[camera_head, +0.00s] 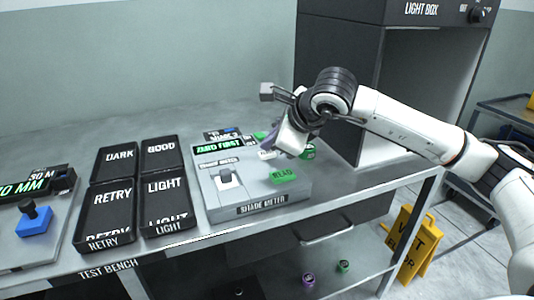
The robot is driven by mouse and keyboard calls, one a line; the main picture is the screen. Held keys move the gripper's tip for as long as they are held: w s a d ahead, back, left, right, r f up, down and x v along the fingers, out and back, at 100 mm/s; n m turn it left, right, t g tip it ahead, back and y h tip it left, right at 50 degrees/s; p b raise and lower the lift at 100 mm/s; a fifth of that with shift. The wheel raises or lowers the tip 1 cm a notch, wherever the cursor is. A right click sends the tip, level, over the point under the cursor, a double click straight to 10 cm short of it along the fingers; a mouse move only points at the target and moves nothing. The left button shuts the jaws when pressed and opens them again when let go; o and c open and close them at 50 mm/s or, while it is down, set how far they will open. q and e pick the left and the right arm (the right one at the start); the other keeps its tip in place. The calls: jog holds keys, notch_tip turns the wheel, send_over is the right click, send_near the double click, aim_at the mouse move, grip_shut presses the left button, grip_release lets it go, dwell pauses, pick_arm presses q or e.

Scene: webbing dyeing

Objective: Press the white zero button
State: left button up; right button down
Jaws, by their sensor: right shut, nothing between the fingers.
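The grey shade meter (240,192) stands on the bench, with a lit green display reading "ZERO FIRST" (212,145). A small white button (266,155) shows on its top, behind the green READ button (283,175) and partly hidden by my right gripper. My right gripper (272,145) comes in from the right, shut and empty, pointing down at the white button. I cannot tell whether its tips touch the button. My left gripper is out of view.
Black trays marked DARK, GOOD, RETRY and LIGHT (108,205) stand left of the meter. A blue-knobbed device (36,220) is at far left. The dark light box (340,90) stands behind right. A green-topped container (309,151) is beside my gripper.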

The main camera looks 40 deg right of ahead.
aim_at(270, 155)
jog(key=shift+f+b, duration=0.45)
dwell(0.3)
dwell(0.3)
jog(key=shift+r+p, duration=0.5)
jog(key=shift+r, duration=0.4)
jog(key=shift+r+p, duration=1.7)
jog(key=shift+r, duration=0.9)
jog(key=shift+f, duration=0.1)
